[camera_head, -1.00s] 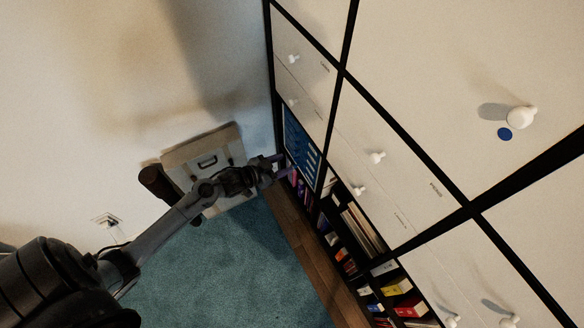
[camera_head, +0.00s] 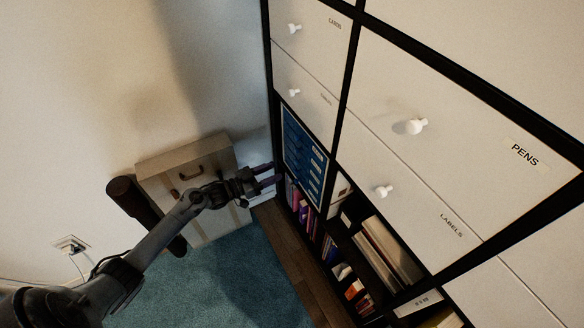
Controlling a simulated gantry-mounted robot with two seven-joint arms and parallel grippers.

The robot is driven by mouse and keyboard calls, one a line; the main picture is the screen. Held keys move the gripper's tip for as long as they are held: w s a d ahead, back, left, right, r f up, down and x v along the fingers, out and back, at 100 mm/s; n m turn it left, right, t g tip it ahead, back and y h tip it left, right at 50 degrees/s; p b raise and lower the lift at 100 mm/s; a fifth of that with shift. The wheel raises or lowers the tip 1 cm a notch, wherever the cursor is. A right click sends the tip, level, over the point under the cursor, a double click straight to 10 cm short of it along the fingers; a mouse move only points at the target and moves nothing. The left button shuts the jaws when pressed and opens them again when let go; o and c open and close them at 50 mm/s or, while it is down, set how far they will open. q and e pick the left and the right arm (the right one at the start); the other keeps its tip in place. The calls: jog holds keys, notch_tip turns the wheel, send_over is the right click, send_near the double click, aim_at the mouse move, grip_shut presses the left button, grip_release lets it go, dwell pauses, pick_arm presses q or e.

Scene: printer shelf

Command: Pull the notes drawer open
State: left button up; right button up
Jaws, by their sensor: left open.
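My left gripper (camera_head: 275,175) is open and empty, with its purple-tipped fingers pointing right toward the left side of the black-framed shelf. It is beside the blue panel (camera_head: 302,155) and below the small drawers. No label clearly reads "notes". The drawer (camera_head: 305,100) under the cards drawer (camera_head: 312,38) has a label too small to read; it has a white round knob (camera_head: 294,92) and looks shut. The pens drawer (camera_head: 450,110) and labels drawer (camera_head: 400,190) also look shut, with white knobs. My right gripper is not in view.
Open compartments with books (camera_head: 385,250) lie below the drawers. A beige case (camera_head: 195,165) with a handle stands against the wall behind my left arm. A teal rug (camera_head: 215,285) and wood floor (camera_head: 310,285) are below. A wall socket (camera_head: 70,245) is at left.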

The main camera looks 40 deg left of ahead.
pick_arm(q)
jog(key=b+x, duration=0.3)
jog(key=x, duration=0.5)
jog(key=shift+w+b, duration=0.25)
jog(key=shift+b, duration=0.15)
jog(key=shift+d, duration=0.1)
jog(key=shift+c, duration=0.4)
grip_shut()
